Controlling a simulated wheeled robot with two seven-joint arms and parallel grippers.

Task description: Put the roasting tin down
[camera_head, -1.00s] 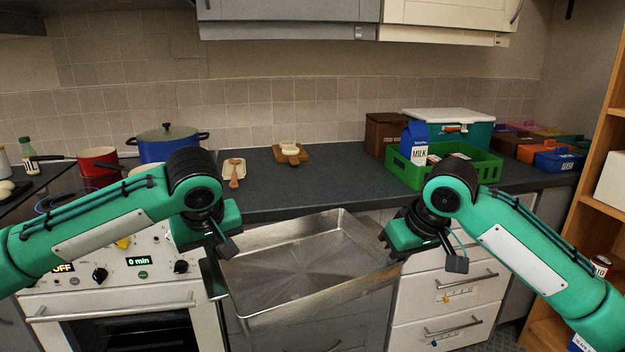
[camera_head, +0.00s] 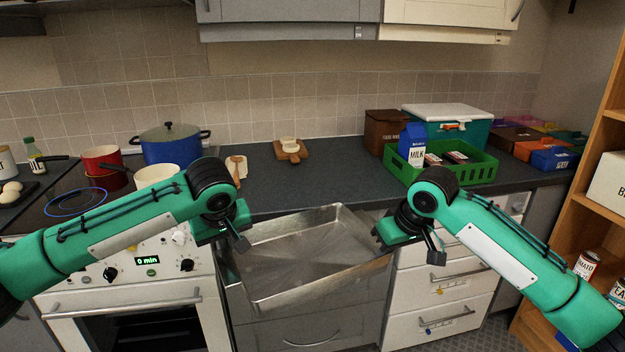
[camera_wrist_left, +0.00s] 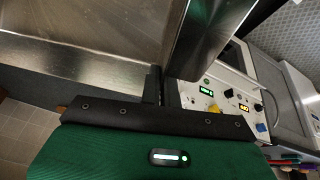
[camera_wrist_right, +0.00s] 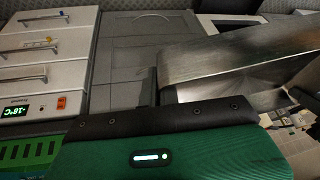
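The roasting tin (camera_head: 310,252) is a large, empty, shiny metal tray held in the air in front of the counter. It looks tilted in the head view. My left gripper (camera_head: 232,250) is at its left end, shut on that wall; the tin's wall also shows between the fingers in the left wrist view (camera_wrist_left: 205,40). My right gripper (camera_head: 392,250) is at its right end, shut on that wall, with the metal wall close up in the right wrist view (camera_wrist_right: 230,60). The dark worktop (camera_head: 320,185) lies behind the tin.
A green crate (camera_head: 470,172) with a milk carton (camera_head: 411,150) stands right. Pots, including a blue one (camera_head: 170,145), stand left on the hob. The worktop's middle is clear.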

